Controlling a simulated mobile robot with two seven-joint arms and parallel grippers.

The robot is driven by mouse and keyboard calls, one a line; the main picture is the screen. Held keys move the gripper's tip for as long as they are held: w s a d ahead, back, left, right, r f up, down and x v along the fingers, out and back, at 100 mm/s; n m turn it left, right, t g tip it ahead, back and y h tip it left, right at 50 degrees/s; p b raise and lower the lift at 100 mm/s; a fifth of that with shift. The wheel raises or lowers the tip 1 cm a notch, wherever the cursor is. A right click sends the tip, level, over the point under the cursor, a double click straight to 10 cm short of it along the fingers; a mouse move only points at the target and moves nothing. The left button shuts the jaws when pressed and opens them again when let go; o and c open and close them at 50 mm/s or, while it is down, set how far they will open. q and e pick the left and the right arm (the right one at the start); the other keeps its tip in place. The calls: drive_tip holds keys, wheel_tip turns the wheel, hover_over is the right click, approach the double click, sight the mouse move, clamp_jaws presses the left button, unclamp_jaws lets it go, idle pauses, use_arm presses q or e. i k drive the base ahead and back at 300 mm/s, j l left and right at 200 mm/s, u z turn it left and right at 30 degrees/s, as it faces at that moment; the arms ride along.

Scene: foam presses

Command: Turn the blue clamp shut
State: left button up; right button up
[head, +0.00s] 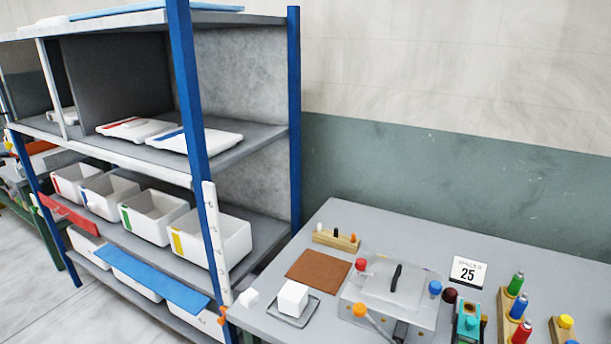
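A grey foam press (385,305) stands on the table at the lower right, with a flat lid (375,283) and a black handle (396,276) on top. The blue clamp (435,290) is a small blue knob at the press's right side. A red knob (360,265) sits at its far left corner. The picture is too small to tell how the blue clamp is turned. Neither of my grippers is in view.
A brown mat (319,271), a white block (293,299) on a tray and a card reading 25 (468,271) lie near the press. Coloured bottles (517,306) stand at right. A blue-post shelf (294,130) stands left.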

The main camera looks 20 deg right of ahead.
sight(435, 288)
drive_tip(key=z, duration=1.55)
